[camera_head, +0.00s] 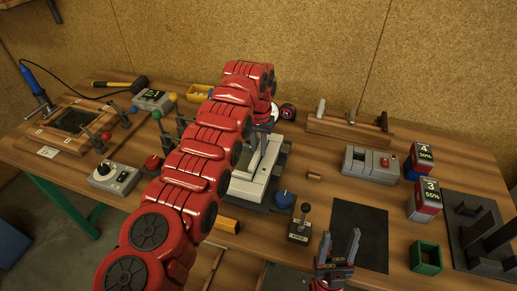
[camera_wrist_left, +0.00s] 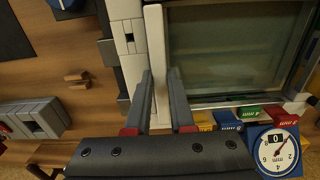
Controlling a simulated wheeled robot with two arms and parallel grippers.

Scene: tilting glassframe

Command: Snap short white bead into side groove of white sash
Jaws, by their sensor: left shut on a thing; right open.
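The white sash (camera_head: 266,168) lies on the bench fixture behind my left arm, which hides much of it. In the left wrist view its glass pane (camera_wrist_left: 230,50) fills the upper right. My left gripper (camera_wrist_left: 161,72) is shut on a white bead (camera_wrist_left: 155,40), a narrow strip that runs along the pane's left edge. I cannot tell whether the bead sits in the groove.
A black-knobbed lever box (camera_head: 300,232) and a blue knob (camera_head: 285,199) stand near the sash. A dark mat (camera_head: 361,240) and a green box (camera_head: 425,257) lie to the right. Coloured spacer blocks (camera_wrist_left: 228,120) and a dial gauge (camera_wrist_left: 278,150) show beside the pane.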

